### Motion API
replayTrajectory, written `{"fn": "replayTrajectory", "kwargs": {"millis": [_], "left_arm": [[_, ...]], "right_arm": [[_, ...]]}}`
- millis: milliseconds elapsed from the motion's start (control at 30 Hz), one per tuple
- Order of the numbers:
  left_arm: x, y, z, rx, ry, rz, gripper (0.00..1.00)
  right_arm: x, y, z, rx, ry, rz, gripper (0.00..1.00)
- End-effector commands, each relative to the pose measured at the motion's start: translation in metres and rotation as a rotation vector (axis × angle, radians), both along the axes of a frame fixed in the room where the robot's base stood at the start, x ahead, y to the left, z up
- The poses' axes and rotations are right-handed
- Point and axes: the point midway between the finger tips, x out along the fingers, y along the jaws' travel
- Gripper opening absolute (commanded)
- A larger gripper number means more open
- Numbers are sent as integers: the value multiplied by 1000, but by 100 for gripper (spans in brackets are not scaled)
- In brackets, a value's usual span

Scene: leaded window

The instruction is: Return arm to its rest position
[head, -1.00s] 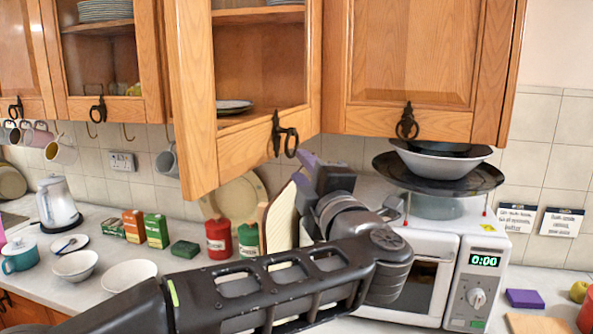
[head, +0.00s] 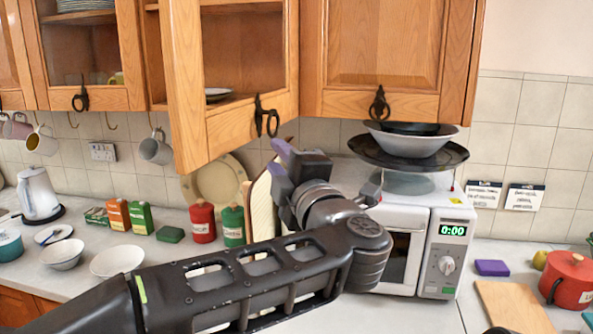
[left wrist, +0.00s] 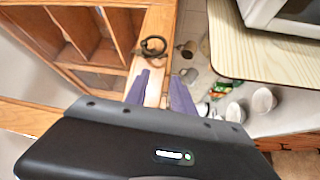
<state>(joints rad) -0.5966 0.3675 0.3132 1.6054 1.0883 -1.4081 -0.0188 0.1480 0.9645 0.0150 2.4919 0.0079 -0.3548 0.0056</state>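My left arm crosses the head view from the lower left. Its gripper (head: 277,161), with purple fingers, is just below the ring handle (head: 266,117) of an open glass-fronted cabinet door (head: 185,85). The left wrist view also shows this gripper (left wrist: 160,93): its two fingers stand apart, with the wooden door (left wrist: 158,50) and the dark handle (left wrist: 153,46) behind the gap. Nothing is seen clamped between the fingers. My right gripper is not in view.
A microwave (head: 442,262) with a dark tray (head: 408,158) and bowls on top stands close to my left wrist. Red (head: 203,222) and green (head: 233,226) canisters stand behind the arm. A cutting board (head: 512,308) and red pot (head: 570,280) are at right.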

Motion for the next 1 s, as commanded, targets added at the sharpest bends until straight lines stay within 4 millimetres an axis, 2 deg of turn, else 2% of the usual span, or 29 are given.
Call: {"fn": "replayTrajectory", "kwargs": {"millis": [167,300,467,567,667,767,800,867,900,967,1000], "left_arm": [[7,-23,3,35,-14,-92,30],[10,-49,-2,108,-28,-186,30],[16,-86,-29,233,-15,-312,30],[22,-109,-63,332,17,-399,30],[30,-128,-116,447,80,-495,30],[33,-142,-188,571,173,-607,30],[33,-143,-221,619,219,-653,30],[28,-144,-272,685,293,-725,30],[24,-142,-305,724,344,-770,30],[14,-136,-354,772,423,-837,30],[5,-131,-386,801,477,-882,30]], "right_arm": [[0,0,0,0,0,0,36],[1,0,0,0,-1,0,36],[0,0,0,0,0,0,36],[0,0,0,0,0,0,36],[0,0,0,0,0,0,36],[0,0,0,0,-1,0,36],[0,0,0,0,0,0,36],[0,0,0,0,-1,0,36],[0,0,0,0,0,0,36],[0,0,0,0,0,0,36],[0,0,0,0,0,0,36]]}}
